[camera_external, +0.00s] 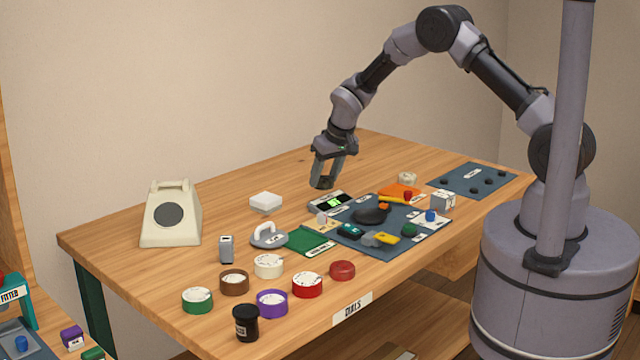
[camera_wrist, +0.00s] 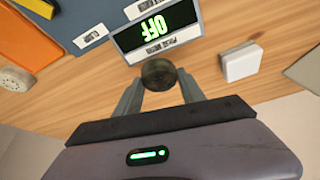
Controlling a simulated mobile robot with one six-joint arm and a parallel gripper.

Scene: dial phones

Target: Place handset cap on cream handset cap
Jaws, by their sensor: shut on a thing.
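My gripper (camera_external: 324,180) hangs above the table, pointing down, near the pulse meter. In the wrist view it (camera_wrist: 158,85) is shut on a dark round cap (camera_wrist: 158,73), which sits between the fingertips and looks like the handset cap. The cream handset cap (camera_external: 407,178), a small round piece, stands at the back of the table, right of my gripper. It also shows at the left edge of the wrist view (camera_wrist: 15,79), apart from the held cap. Small dark dots show on its face there.
The pulse meter (camera_external: 332,203) reads OFF in the wrist view (camera_wrist: 155,30). A white box (camera_external: 265,202) and a cream phone (camera_external: 170,213) stand left. A blue mat (camera_external: 378,242) with tools and an orange pad (camera_external: 399,190) lie right. Bare wood lies behind the meter.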

